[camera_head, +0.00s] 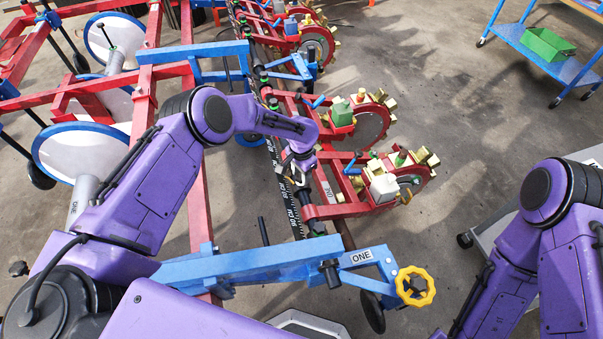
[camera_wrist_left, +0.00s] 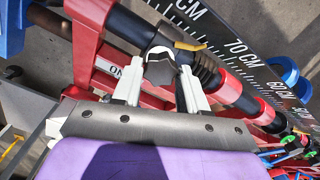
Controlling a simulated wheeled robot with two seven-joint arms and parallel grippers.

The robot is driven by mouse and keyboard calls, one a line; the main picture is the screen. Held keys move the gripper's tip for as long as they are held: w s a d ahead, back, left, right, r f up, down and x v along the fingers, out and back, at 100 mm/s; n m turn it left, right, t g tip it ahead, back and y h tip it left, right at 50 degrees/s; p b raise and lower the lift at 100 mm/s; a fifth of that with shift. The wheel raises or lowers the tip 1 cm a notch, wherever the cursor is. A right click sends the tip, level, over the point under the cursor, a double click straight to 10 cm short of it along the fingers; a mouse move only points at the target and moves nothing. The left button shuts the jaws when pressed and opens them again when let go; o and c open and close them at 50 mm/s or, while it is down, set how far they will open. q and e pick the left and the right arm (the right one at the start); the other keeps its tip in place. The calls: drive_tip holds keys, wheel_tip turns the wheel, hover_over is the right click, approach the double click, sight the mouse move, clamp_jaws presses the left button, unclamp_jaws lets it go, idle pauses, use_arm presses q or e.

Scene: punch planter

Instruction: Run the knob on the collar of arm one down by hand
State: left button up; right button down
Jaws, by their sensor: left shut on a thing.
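My left gripper (camera_head: 297,174) reaches down to the toolbar beside the nearest red arm (camera_head: 327,190). In the left wrist view, its two pale fingers (camera_wrist_left: 161,80) are shut on a small dark knob (camera_wrist_left: 160,70). The knob sits at the dark collar (camera_wrist_left: 207,70) on the round bar, next to the red arm (camera_wrist_left: 122,70), whose white label is partly hidden by a finger. The collar is hard to make out in the head view. My right arm shows at the right edge, but its gripper is out of view.
A scale strip (camera_head: 291,205) with centimetre marks runs along the bar. A blue arm labelled ONE (camera_head: 290,262) with a yellow handwheel (camera_head: 415,286) is nearer. Red planter units (camera_head: 365,120) stand along the bar. A blue cart (camera_head: 545,55) stands far right; floor between is clear.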

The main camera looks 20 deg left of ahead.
use_arm(q)
drive_tip(key=shift+f+m+b, duration=0.25)
drive_tip(key=shift+m+b, duration=0.3)
drive_tip(key=shift+m, duration=0.15)
drive_tip(key=shift+m+b, duration=0.35)
drive_tip(key=shift+m, duration=0.25)
drive_tip(key=shift+r+m+b, duration=0.25)
drive_tip(key=shift+m+b, duration=0.1)
drive_tip(key=shift+m, duration=0.85)
drive_tip(key=o, duration=1)
drive_tip(key=shift+o, duration=0.2)
wheel_tip(320, 180, up, 11)
drive_tip(key=shift+f, duration=0.2)
drive_tip(key=shift+r, duration=0.1)
